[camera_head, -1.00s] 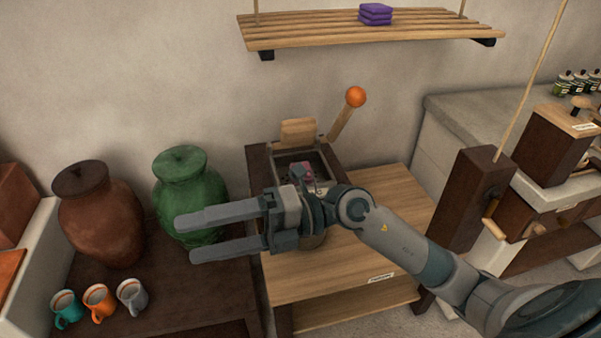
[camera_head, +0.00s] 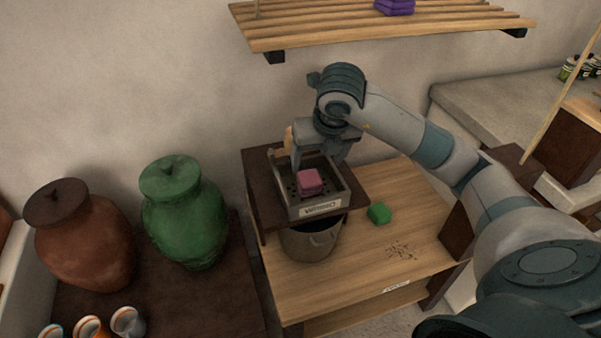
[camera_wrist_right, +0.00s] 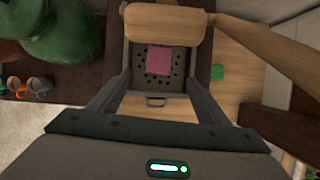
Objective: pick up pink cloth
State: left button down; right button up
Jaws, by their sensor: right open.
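The pink cloth (camera_head: 309,182) is a small folded block lying in a metal tray with a perforated bottom (camera_head: 325,211), set in a dark wooden frame. It also shows in the right wrist view (camera_wrist_right: 160,60), between the finger lines and beyond the tips. My right gripper (camera_head: 318,158) points down above the back of the tray. Its fingers are spread and empty, with the cloth below and apart from them. In the right wrist view the open fingers (camera_wrist_right: 158,85) flank the tray. My left gripper is not in view.
A wooden lever (camera_wrist_right: 235,32) and block (camera_wrist_right: 168,22) sit at the tray's back. A pot (camera_head: 312,240) stands under the tray. A green block (camera_head: 379,213) lies on the wooden table (camera_head: 350,270). Green (camera_head: 185,212) and brown jars (camera_head: 84,240) stand left. A shelf (camera_head: 400,28) hangs above.

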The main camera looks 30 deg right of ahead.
jog(key=shift+d+r, duration=0.2)
jog(key=shift+d, duration=0.05)
jog(key=shift+f, duration=0.1)
send_over(313, 178)
jog(key=s+a, duration=0.1)
jog(key=s, duration=0.1)
jog(key=f, duration=0.5)
jog(key=shift+s+f, duration=0.1)
jog(key=shift+s, duration=0.1)
jog(key=shift+w+d+f+p, duration=0.1)
jog(key=shift+w+f+p, duration=0.15)
jog(key=shift+f, duration=0.25)
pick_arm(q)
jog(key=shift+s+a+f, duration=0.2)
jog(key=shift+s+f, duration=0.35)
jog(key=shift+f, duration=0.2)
